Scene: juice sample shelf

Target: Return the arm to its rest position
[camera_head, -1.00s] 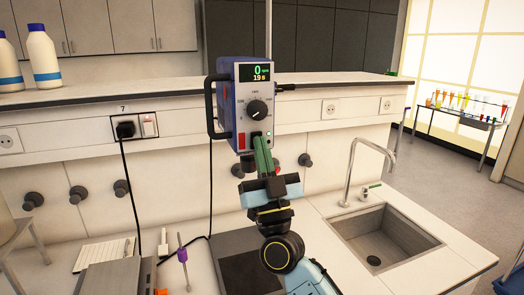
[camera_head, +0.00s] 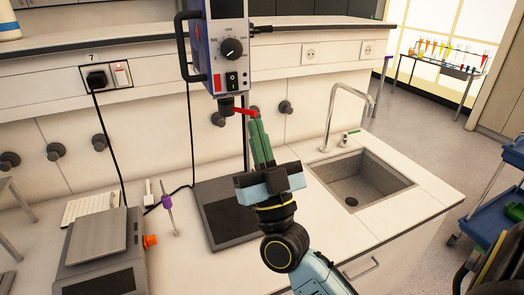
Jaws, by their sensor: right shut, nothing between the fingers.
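My right gripper (camera_head: 258,140), with green fingers, is shut and empty. The display at the top is partly cut off. My right arm comes up from the bottom of the picture. My left gripper is not in view.
A dark stirrer base plate (camera_head: 228,236) lies under my wrist. A balance (camera_head: 96,238) and notepad are at the left. A sink (camera_head: 360,186) with a curved tap (camera_head: 331,110) is at the right. A blue cart (camera_head: 487,220) stands beyond the bench end.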

